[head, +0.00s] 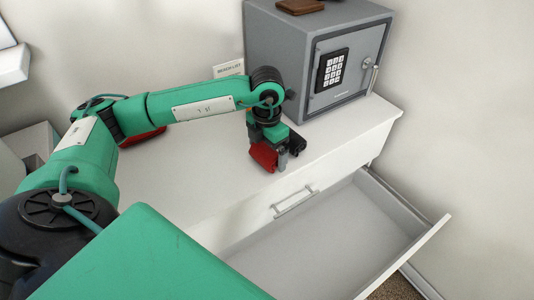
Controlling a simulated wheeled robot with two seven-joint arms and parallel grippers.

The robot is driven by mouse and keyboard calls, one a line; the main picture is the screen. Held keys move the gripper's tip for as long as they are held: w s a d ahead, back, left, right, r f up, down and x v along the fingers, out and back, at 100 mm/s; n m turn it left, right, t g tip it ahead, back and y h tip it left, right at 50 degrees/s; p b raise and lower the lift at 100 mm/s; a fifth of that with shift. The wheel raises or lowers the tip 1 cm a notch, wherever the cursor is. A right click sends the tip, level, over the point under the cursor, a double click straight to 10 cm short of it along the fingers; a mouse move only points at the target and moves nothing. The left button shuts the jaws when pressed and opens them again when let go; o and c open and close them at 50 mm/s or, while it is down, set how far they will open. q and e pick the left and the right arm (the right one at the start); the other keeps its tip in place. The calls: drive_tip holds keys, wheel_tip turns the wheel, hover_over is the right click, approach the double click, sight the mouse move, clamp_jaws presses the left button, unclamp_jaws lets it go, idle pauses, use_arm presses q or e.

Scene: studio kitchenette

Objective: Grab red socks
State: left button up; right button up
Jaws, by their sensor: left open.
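No other red item is in view. My right gripper is not in view.
A grey safe (318,58) with a keypad stands at the back of the cabinet, a brown item (299,6) on top. A small sign (229,69) stands beside it. A white drawer (322,243) is pulled out; its visible inside is empty. The cabinet top's middle is clear.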

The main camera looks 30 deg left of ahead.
use_arm(q)
drive_tip(key=shift+f, duration=0.3)
drive_tip(key=c, duration=1)
drive_tip(key=shift+r, duration=0.1)
